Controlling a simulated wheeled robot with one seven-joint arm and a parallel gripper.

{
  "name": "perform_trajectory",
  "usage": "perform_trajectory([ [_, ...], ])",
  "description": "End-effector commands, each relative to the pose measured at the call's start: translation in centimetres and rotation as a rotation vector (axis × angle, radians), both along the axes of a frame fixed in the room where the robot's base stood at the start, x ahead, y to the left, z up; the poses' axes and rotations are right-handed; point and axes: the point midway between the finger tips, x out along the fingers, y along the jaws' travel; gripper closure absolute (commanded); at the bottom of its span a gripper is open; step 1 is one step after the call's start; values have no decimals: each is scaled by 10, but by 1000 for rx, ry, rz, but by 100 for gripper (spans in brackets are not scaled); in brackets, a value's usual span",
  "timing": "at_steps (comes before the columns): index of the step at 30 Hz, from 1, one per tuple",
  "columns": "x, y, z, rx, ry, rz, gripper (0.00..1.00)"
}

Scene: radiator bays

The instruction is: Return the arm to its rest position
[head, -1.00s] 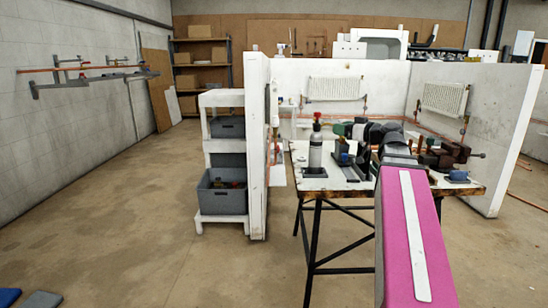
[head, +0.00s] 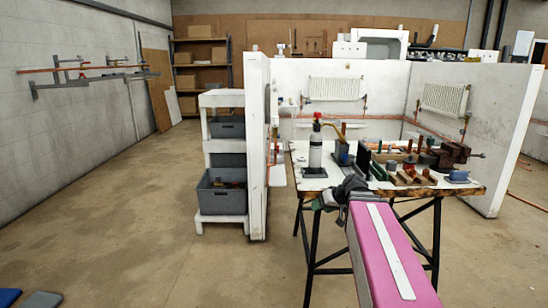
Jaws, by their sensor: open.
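My arm, pink with a white stripe, reaches up from the bottom right in the head view. Its dark, folded end and my gripper (head: 328,198) are at the near left edge of the workbench (head: 312,184). The gripper is small and partly hidden by my own wrist, so its fingers are hard to make out. It is open, and I see nothing held in it.
On the bench stand a white bottle with a red cap (head: 315,148), a torch (head: 340,150), a dark red vise (head: 452,155) and several copper fittings. A white partition (head: 256,150) and a shelf with grey bins (head: 221,192) stand left.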

Motion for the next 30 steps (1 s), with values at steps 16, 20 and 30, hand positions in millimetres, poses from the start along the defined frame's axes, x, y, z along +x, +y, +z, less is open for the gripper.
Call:
perform_trajectory([
  [16, -103, 2, -182, -419, 511, -240, 41],
  [20, -115, -2, -196, -476, 545, -274, 41],
  [30, -118, -4, -200, -497, 554, -287, 41],
])
